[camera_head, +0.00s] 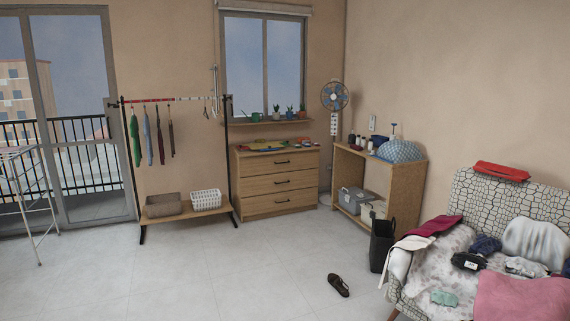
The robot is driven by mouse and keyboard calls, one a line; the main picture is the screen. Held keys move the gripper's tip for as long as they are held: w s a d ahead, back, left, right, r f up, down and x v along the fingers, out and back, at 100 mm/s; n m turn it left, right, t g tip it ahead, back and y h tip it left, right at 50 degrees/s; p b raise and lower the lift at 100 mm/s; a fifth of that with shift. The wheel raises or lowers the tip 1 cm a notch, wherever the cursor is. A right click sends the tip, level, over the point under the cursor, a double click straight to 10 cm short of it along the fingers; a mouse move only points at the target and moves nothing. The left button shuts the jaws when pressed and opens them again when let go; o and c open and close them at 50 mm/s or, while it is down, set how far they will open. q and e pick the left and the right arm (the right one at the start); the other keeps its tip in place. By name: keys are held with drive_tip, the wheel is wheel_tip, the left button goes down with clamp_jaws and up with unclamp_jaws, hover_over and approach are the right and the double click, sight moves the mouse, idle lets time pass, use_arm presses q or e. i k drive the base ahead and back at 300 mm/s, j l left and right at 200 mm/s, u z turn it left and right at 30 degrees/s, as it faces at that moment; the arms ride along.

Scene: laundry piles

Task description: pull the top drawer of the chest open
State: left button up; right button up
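The wooden chest (278,182) stands against the back wall under the window, with three drawers stacked one above another. Its top drawer (264,164) looks shut, with a dark bar handle at its middle. Folded coloured cloths (262,147) and small items lie on the chest's top. Neither of my grippers shows in the head view. The chest is some way off across the room, and its front is unobstructed from here.
A clothes rack (178,99) with hanging garments and two baskets stands left of the chest. A shelf unit (407,187) and a fan (335,97) are to its right. A black bag (382,245), a shoe (338,285) and a laundry-covered sofa (490,195) are at right. Middle floor is clear.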

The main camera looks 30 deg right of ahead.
sight(276, 158)
drive_tip(key=i+l, duration=0.1)
drive_tip(key=l, duration=0.3)
drive_tip(key=i+l, duration=0.15)
drive_tip(key=l, duration=0.25)
drive_tip(key=i+l, duration=0.1)
drive_tip(key=l, duration=0.3)
drive_tip(key=i+l, duration=0.3)
drive_tip(key=l, duration=0.15)
drive_tip(key=i+l, duration=0.3)
drive_tip(key=l, duration=0.15)
drive_tip(key=i+l, duration=0.6)
drive_tip(key=l, duration=0.25)
drive_tip(key=i+l, duration=0.1)
drive_tip(key=i, duration=0.5)
drive_tip(key=i+l+u, duration=0.1)
drive_tip(key=i, duration=0.5)
drive_tip(key=i+l, duration=0.15)
drive_tip(key=i, duration=0.4)
drive_tip(key=i+l, duration=0.15)
drive_tip(key=i, duration=0.45)
drive_tip(key=u, duration=0.05)
